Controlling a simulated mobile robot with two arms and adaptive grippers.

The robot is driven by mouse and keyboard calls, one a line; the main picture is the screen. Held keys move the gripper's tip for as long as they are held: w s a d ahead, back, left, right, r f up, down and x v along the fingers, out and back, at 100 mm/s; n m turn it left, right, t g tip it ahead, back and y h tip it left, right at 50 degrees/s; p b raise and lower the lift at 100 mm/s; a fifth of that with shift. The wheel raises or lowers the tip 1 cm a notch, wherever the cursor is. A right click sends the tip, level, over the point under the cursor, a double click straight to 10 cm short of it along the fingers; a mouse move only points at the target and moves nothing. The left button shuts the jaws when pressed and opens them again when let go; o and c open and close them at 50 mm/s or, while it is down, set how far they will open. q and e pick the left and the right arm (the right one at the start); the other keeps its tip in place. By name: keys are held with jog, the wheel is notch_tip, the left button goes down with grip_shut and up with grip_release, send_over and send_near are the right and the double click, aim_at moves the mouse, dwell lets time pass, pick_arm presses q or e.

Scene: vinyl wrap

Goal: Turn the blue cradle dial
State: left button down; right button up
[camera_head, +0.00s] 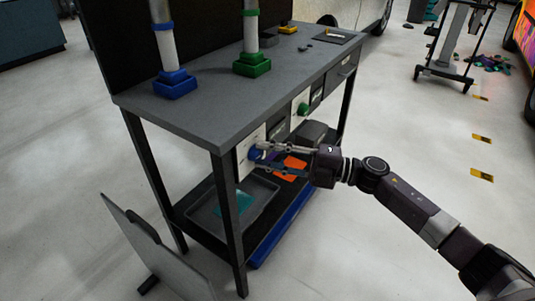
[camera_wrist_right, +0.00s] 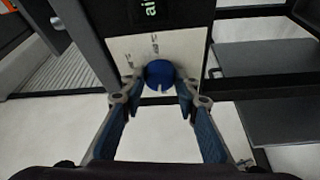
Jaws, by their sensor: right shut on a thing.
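The blue cradle dial (camera_head: 255,153) is on a white panel (camera_head: 243,162) under the front edge of the grey workbench. In the right wrist view the dial (camera_wrist_right: 159,75) is a round blue knob with a small pale mark at its lower edge. My right gripper (camera_head: 262,157) reaches in from the right, and its fingers (camera_wrist_right: 160,88) are on both sides of the dial, closed on it. A blue cradle (camera_head: 175,83) holding a white roll stands on the bench top. My left gripper does not show in either view.
A green cradle (camera_head: 252,65) with another roll stands farther along the bench top (camera_head: 222,108). A grey tray (camera_head: 262,194) sits on the lower shelf. A grey panel (camera_head: 150,250) leans in front of the bench on the left. Floor to the right is mostly open.

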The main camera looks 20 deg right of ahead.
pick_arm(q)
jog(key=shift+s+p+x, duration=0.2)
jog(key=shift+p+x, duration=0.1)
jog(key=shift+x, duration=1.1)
pick_arm(e)
jog(key=shift+r+n+g, duration=0.1)
jog(key=shift+n+g, duration=0.2)
jog(key=shift+n, duration=0.7)
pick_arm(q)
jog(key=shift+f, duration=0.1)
pick_arm(e)
jog(key=o, duration=1.2)
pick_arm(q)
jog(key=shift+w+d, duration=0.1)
pick_arm(e)
jog(key=shift+h, duration=0.3)
jog(key=v, duration=1.2)
jog(key=shift+a, duration=0.1)
